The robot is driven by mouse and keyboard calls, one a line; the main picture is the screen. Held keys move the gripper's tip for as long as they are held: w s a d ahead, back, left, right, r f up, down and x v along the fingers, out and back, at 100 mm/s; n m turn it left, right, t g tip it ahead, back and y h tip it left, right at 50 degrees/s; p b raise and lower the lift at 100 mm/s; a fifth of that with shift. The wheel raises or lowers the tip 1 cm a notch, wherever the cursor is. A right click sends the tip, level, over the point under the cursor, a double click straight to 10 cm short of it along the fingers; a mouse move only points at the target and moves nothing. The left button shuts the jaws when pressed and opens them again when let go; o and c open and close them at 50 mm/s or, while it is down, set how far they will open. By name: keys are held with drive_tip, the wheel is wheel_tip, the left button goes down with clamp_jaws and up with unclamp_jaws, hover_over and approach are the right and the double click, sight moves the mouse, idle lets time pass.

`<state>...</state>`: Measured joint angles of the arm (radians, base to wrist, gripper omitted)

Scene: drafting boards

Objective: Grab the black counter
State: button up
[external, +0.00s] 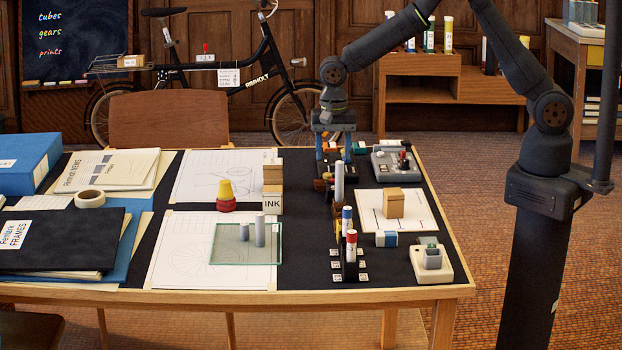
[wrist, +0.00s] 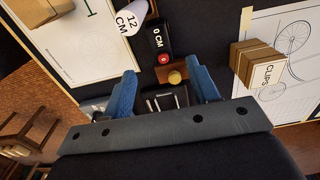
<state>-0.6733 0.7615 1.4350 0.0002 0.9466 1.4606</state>
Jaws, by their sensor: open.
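My gripper (external: 333,172) is open over the far middle of the table, pointing down. In the wrist view its two blue fingers (wrist: 163,76) stand apart. Between and just beyond them show a brown wooden piece (wrist: 142,104) with a small yellow ball-shaped top (wrist: 174,77), and a black piece with a round red face (wrist: 162,58) by a "0 CM" label. Dark items lie lower between the fingers, partly hidden by the gripper. I cannot tell for sure which dark item is the black counter. Nothing is visibly held.
A white "12 CM" cylinder (wrist: 124,18) stands close by. A glass plate (external: 230,255) lies front left.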

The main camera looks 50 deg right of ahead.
hover_over(332, 185)
drive_tip(key=f, duration=0.5)
drive_tip(key=shift+s+a, duration=0.2)
drive_tip(key=shift+s, duration=0.15)
drive_tip(key=shift+w+d+f, duration=0.1)
drive_tip(key=shift+f, duration=1.25)
drive_tip(key=shift+w+d+f, duration=0.1)
drive_tip(key=shift+f, duration=1.2)
drive_tip(key=c, duration=1.2)
